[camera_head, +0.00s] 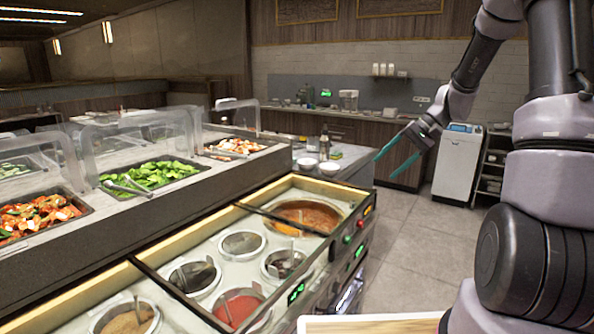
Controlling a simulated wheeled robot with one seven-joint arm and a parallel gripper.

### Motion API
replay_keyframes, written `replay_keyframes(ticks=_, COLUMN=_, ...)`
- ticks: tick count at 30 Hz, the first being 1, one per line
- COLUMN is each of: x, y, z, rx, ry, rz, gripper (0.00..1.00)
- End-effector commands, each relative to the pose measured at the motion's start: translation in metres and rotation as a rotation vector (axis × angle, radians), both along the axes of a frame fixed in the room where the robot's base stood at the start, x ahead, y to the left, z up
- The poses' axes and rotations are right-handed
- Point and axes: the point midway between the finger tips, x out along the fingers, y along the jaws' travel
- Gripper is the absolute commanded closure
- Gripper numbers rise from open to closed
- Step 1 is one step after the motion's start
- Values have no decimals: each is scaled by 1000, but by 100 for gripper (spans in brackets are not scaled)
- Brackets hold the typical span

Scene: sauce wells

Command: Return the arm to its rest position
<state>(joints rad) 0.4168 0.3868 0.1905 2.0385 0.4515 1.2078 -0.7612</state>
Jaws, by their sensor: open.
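My gripper (396,157) is at the end of my arm, right of the picture's middle. Its two teal fingers are spread apart with nothing between them. It hangs in the air, pointing left and down, beyond the right end of the sauce counter (215,308) in the picture. My arm (550,140) fills the right side of the view, bent over at the top with the forearm coming down to the gripper.
Round wells with red (239,306), dark (193,276) and orange-brown sauce (308,214) sit in the counter. Behind it are food trays under clear guards (130,135). A white cabinet (457,163) and shelf rack (492,170) stand at the back right. The tiled floor (420,250) is clear.

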Motion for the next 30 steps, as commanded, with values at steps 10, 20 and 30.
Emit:
replay_keyframes(ticks=10, x=-87, y=20, z=99, rx=-312, ry=-144, rz=-26, gripper=32)
replay_keyframes(ticks=20, x=-176, y=20, z=158, rx=-482, ry=-357, rz=-140, gripper=32)
replay_keyframes(ticks=30, x=-228, y=12, z=178, rx=-517, ry=-509, rz=-235, gripper=32)
